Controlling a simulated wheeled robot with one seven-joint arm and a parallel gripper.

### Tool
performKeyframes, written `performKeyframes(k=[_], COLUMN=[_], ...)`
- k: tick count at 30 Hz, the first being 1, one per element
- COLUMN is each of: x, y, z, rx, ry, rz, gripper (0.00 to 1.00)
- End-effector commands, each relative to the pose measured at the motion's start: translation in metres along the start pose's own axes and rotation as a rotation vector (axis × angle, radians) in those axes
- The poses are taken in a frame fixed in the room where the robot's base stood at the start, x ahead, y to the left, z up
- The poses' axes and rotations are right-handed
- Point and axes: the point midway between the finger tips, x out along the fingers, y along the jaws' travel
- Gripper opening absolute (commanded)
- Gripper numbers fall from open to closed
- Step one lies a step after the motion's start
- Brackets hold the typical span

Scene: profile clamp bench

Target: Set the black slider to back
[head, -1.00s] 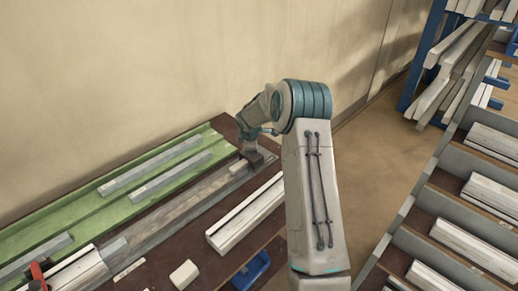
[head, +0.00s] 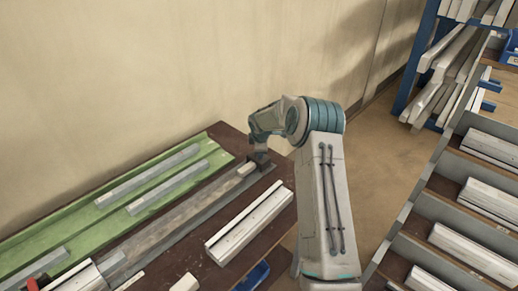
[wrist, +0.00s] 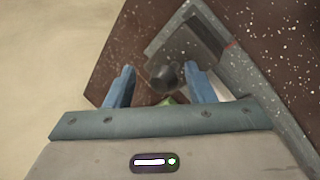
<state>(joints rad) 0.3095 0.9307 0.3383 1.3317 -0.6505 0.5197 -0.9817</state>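The black slider (wrist: 192,52) is a dark block with a round knob (wrist: 165,77) on the grey rail (wrist: 212,22). In the head view the slider (head: 263,159) sits near the far right end of the rail (head: 165,227), partly behind my gripper (head: 259,149). In the wrist view my gripper (wrist: 162,79) is open. Its two blue fingers stand on either side of the knob, with a visible gap on each side. I cannot tell whether the fingertips are level with the knob in height.
A green tray (head: 75,225) with several grey bars lies left of the rail. A pale profile (head: 248,222) lies on the brown bench to its right, near a blue bin (head: 252,277). A shelf rack (head: 450,190) stands at right; a wall is behind.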

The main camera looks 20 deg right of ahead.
Motion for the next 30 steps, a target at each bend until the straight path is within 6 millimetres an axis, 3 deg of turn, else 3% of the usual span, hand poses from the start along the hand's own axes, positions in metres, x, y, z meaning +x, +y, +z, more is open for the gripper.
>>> performKeyframes(k=[11,30], x=[-0.01,-0.119], y=[-0.001,-0.001], z=[-0.002,-0.001], rx=[-0.001,-0.001], ry=[0.002,0.0], rz=[-0.001,0.001], gripper=[0.49,0.49])
